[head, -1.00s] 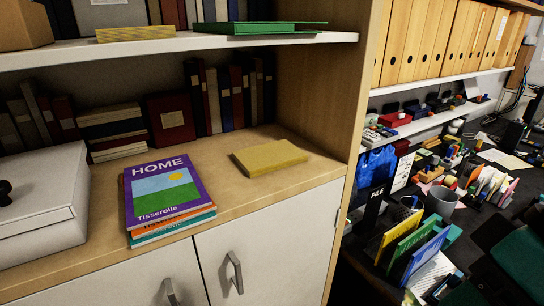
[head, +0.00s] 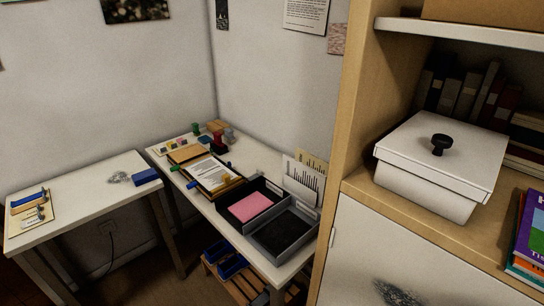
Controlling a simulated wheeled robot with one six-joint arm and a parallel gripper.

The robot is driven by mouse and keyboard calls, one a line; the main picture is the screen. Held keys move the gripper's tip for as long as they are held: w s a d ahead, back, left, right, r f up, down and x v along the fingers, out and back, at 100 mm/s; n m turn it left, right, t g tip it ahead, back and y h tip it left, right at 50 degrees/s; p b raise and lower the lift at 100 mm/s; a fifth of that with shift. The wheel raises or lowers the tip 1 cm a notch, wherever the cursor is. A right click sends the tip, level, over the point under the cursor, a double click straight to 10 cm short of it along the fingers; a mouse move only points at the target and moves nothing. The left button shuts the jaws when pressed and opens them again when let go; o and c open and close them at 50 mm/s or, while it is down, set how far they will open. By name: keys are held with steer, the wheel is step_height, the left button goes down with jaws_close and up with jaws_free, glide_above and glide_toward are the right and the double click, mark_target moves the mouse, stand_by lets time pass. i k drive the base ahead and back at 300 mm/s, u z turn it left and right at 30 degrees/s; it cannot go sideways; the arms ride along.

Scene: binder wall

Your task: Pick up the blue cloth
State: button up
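I cannot make out a blue cloth for certain in the head view. A small blue block-like thing (head: 146,177) lies at the right end of the left white table; I cannot tell whether it is folded cloth. A pink flat piece (head: 250,206), perhaps cloth or paper, lies in the left compartment of a dark grey tray (head: 277,232) on the longer white table. The right compartment holds something black and flat. My gripper is not in view.
The left white table (head: 78,196) also bears a small board with a blue item. Clipboard papers (head: 212,173) and stamps lie on the longer table. Blue bins (head: 222,252) sit low on a wooden rack. The wooden shelf (head: 350,130) with a white lidded box (head: 430,170) blocks the right.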

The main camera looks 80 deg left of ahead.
mark_target(144, 177)
steer(key=u, duration=3.35)
